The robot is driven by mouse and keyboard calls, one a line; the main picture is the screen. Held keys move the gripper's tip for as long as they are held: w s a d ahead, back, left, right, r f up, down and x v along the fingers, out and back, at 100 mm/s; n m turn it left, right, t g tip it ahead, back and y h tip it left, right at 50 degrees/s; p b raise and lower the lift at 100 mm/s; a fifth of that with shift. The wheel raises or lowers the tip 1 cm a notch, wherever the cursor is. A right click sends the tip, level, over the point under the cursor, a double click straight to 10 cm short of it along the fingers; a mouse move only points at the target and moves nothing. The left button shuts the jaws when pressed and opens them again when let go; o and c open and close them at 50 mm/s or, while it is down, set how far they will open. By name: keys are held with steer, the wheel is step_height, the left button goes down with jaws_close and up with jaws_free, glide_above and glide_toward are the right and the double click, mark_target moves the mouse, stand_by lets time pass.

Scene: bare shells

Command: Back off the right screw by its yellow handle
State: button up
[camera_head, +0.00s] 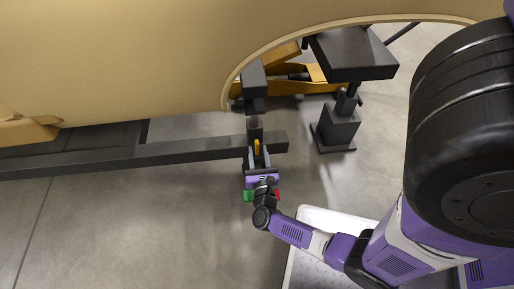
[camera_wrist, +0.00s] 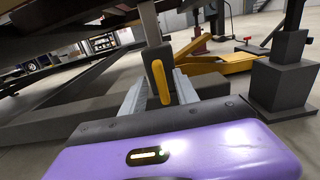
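The yellow handle (camera_head: 257,147) is a slim upright bar on the dark screw block (camera_head: 254,126) at the right end of a long dark beam. In the wrist view the handle (camera_wrist: 160,82) stands upright in front of a dark post (camera_wrist: 150,24). My gripper (camera_head: 258,156) points at it from the near side. In the wrist view the gripper (camera_wrist: 161,86) is open, with one grey finger on each side of the handle. Gaps show beside the handle, but whether the fingertips reach fully past it is hard to tell.
The long dark beam (camera_head: 130,160) runs left from the screw. A tan curved shell (camera_head: 110,55) hangs overhead. A dark stand (camera_head: 338,126) is to the right, with a yellow frame (camera_head: 290,84) behind. A pale tray (camera_head: 318,217) lies under my arm. Floor at lower left is clear.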

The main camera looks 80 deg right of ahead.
mark_target(257, 149)
steer(key=shift+x, duration=1.5)
jaws_close()
